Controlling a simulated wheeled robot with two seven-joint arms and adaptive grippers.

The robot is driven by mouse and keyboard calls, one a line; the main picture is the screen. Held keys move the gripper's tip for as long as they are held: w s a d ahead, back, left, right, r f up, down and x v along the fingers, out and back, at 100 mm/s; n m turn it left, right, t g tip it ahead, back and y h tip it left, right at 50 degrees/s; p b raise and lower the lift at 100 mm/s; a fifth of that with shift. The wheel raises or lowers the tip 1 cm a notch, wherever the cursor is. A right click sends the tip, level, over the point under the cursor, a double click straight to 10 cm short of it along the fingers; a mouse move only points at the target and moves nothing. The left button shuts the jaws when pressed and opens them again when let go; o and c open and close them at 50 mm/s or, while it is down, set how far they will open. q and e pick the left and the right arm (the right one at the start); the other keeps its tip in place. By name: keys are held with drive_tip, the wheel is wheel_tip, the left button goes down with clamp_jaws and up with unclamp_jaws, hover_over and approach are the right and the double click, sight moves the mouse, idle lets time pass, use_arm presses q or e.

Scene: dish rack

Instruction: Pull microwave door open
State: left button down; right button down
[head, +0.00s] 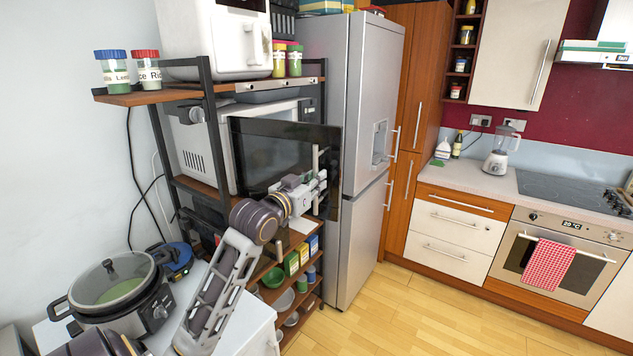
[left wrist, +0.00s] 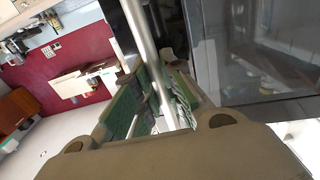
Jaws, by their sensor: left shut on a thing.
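The white microwave (head: 190,140) stands on the middle shelf of the rack in the head view. Its dark glass door (head: 270,155) appears to be ajar, with its right side standing out from the body. The upright silver handle (head: 316,158) is near the door's right edge. My left gripper (head: 318,184) is shut on the handle. In the left wrist view the handle (left wrist: 143,40) runs between the green finger pads (left wrist: 150,100), with the dark door (left wrist: 250,50) beside it. My right gripper is not in view.
The tall silver fridge (head: 365,100) stands just right of the door. Lower rack shelves hold bowls and boxes (head: 291,263). A pot cooker (head: 115,290) sits on a white surface at the lower left. The wooden floor (head: 430,310) is clear.

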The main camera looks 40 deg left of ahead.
sight(314, 144)
use_arm(q)
drive_tip(key=c, duration=1.5)
unclamp_jaws()
drive_tip(key=shift+r, duration=0.1)
drive_tip(key=shift+r, duration=4.9)
drive_tip(key=shift+r, duration=0.1)
